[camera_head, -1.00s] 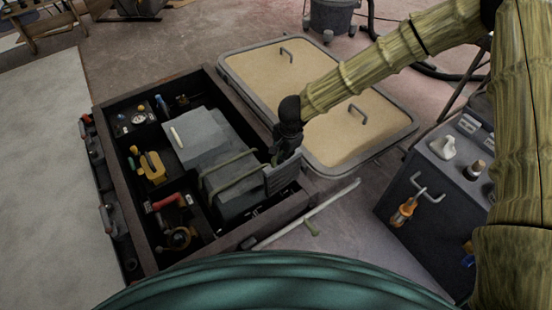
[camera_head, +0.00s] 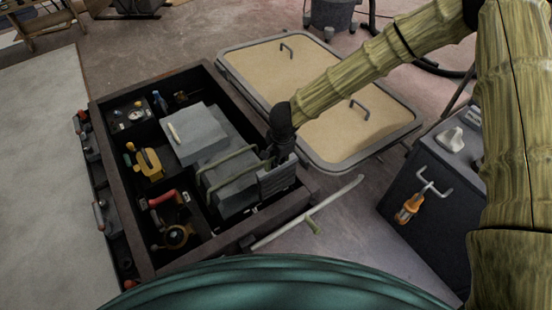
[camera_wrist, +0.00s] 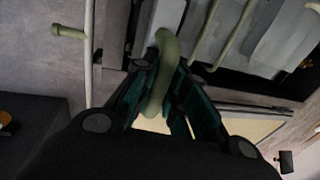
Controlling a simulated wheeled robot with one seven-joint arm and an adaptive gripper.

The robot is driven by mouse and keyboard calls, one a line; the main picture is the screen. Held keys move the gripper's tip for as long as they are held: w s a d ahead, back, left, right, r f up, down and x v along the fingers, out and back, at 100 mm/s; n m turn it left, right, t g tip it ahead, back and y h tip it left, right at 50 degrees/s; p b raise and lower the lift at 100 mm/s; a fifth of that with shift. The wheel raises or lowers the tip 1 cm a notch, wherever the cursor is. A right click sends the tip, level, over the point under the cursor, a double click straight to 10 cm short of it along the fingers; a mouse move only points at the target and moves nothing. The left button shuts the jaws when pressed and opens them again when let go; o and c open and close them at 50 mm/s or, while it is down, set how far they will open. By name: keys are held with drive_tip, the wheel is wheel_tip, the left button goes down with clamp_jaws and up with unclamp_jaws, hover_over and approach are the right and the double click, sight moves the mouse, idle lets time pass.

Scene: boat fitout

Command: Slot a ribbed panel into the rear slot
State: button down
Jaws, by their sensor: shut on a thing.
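My gripper (camera_head: 275,157) is shut on a curved green handle, seen between the fingers in the wrist view (camera_wrist: 162,85). The handle belongs to a grey ribbed panel (camera_head: 277,180), which hangs roughly upright at the right end of the open dark crate (camera_head: 163,88). The panel's lower edge is close to the crate's right wall; I cannot tell whether it touches or has entered a slot. Beside it in the crate are grey pieces with green bar handles (camera_head: 230,166) and a grey block (camera_head: 196,135). The rear slot itself cannot be made out.
Tools, including a yellow one (camera_head: 149,161), fill the crate's left compartments. A sand-coloured framed panel (camera_head: 320,90) lies behind my gripper. A pale rod (camera_head: 305,213) lies in front of the crate. A dark cabinet (camera_head: 425,205) stands at right.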

sight(276, 170)
drive_tip(key=shift+f+b, duration=2.35)
drive_tip(key=shift+b, duration=0.25)
drive_tip(key=shift+f, duration=2.25)
drive_tip(key=shift+f+b, duration=0.9)
drive_tip(key=shift+f, duration=5.75)
drive_tip(key=c, duration=1.4)
unclamp_jaws()
drive_tip(key=shift+o, duration=0.2)
drive_tip(key=shift+s, duration=0.1)
